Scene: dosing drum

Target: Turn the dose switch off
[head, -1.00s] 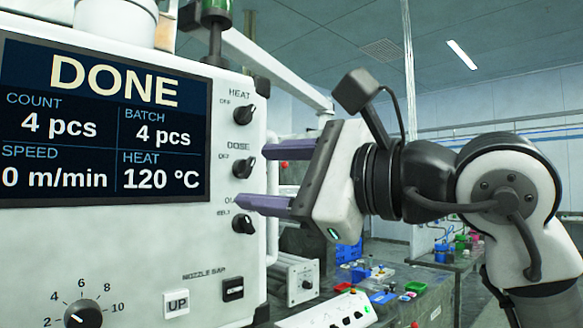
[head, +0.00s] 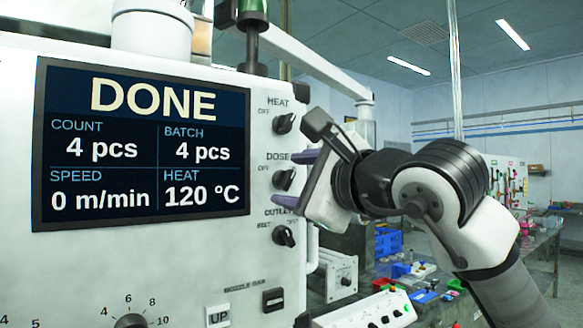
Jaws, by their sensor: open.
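The dose switch (head: 284,179) is a black rotary knob on the white machine panel, under the label DOSE. An OFF mark is to its left. Its exact pointer direction is hard to tell at this size. My gripper (head: 284,178) is open, with one purple finger above the dose switch and the other below it. The fingertips are close to the panel, and the knob shows between them. I cannot tell whether either finger touches it.
The heat switch (head: 285,123) is just above and the outlet switch (head: 285,236) just below. The screen (head: 145,150) on the left reads DONE, 4 pcs, 0 m/min, 120 °C. A lower knob (head: 131,321) and an UP button (head: 218,316) are on the panel.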

